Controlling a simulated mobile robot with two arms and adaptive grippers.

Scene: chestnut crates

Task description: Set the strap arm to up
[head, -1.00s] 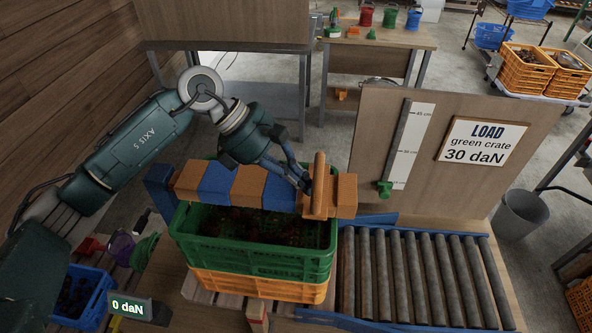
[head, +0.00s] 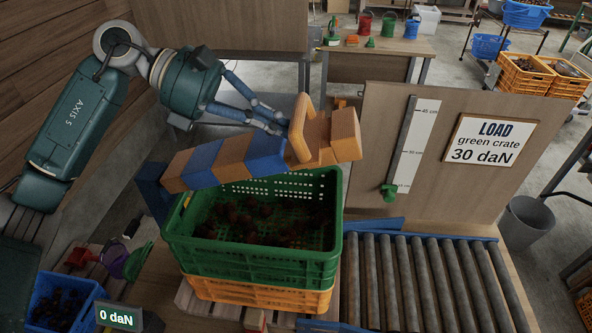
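The strap arm (head: 236,158) is a beam with orange and blue bands, hinged at a blue post (head: 152,187) on the left. It slopes up to the right, its wooden end block raised above the green crate (head: 250,262). My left gripper (head: 284,122) is at the upright wooden handle (head: 300,118) near the beam's free end, with its fingers closed at the bar; the handle hides part of the fingertips. My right gripper is out of view.
The green crate, holding chestnuts, sits on an orange crate (head: 262,293). A roller conveyor (head: 425,280) lies to the right. Behind it stands a board with a height scale (head: 412,145) and load sign (head: 485,141). A display (head: 118,317) reads 0 daN.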

